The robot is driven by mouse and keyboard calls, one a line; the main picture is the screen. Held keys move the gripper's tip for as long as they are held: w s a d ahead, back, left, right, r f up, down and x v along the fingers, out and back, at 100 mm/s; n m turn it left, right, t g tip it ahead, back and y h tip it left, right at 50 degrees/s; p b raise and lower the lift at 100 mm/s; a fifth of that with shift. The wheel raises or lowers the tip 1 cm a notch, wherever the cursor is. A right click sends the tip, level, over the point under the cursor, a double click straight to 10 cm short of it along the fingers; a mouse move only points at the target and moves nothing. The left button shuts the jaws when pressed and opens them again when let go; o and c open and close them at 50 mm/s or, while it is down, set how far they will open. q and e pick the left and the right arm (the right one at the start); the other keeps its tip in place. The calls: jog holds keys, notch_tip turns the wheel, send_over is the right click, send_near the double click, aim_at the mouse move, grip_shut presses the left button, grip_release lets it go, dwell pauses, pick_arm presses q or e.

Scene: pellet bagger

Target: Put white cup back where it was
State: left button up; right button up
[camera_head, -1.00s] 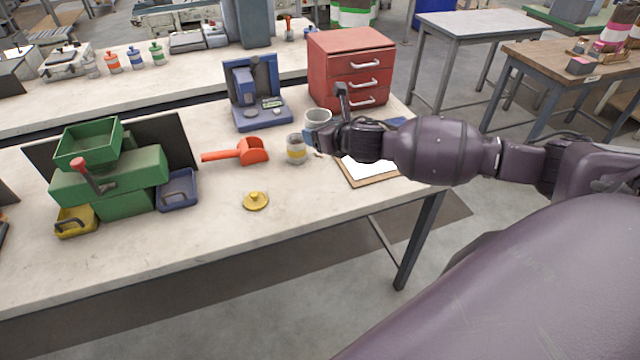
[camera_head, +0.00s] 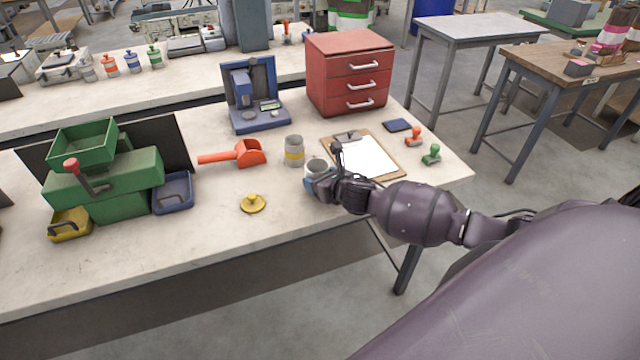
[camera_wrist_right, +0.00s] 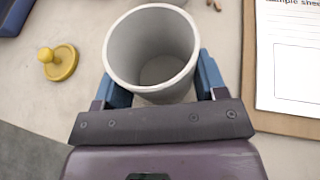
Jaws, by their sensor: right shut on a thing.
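The white cup (camera_head: 317,167) is upright and empty, near the front part of the bench, left of the clipboard. My right gripper (camera_head: 318,184) is shut on it. In the right wrist view the white cup (camera_wrist_right: 152,52) sits between the two blue fingers of my right gripper (camera_wrist_right: 152,88), its open mouth toward the camera. I cannot tell whether its base touches the bench. My left gripper is not in view.
Red drawers (camera_head: 348,72) stand behind. The bench front is clear.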

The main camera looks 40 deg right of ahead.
jog(key=shift+f, duration=0.75)
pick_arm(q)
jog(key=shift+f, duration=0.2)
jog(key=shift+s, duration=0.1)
pick_arm(e)
jog(key=shift+r, duration=0.1)
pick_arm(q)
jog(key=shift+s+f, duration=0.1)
pick_arm(e)
jog(key=shift+f, duration=0.2)
jog(key=o, duration=1)
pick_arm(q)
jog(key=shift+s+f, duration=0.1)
pick_arm(e)
jog(key=shift+r, duration=0.15)
